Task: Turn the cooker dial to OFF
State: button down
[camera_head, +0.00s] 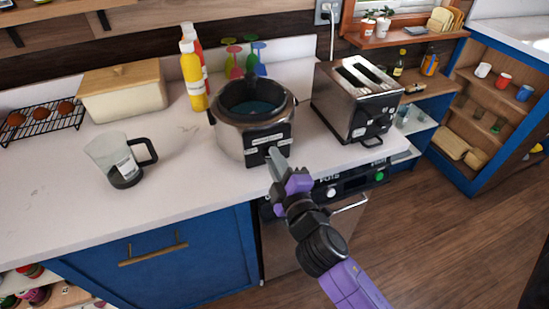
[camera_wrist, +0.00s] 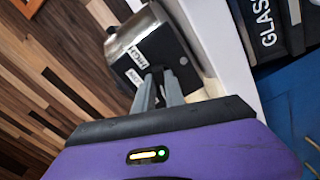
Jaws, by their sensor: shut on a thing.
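The cooker (camera_head: 230,138) is a round silver pot with a dark open top, standing near the counter's front edge. Its black control panel (camera_head: 281,133) carries small white labels and faces me. My gripper (camera_head: 273,152) reaches up to the panel from the front, its fingertips at the middle. In the wrist view the fingers (camera_wrist: 158,76) are close together against the black panel (camera_wrist: 124,65), shut on the dial, which they mostly hide. One label there seems to read HIGH; the others are hard to read. I cannot tell which setting the dial points to.
A silver toaster (camera_head: 340,105) stands right of the cooker. Yellow (camera_head: 193,80) and red bottles stand behind it at left. A clear jug (camera_head: 110,155), a bread bin (camera_head: 125,100) and a wire rack are farther left. An oven front with knobs (camera_head: 331,192) lies below the counter.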

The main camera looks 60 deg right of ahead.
jog(key=shift+f+n, duration=0.1)
jog(key=shift+n, duration=0.5)
jog(key=c, duration=1.4)
grip_release()
jog(key=b+v, duration=0.3)
jog(key=v, duration=0.4)
jog(key=shift+s+a, duration=0.25)
jog(key=shift+s, duration=0.1)
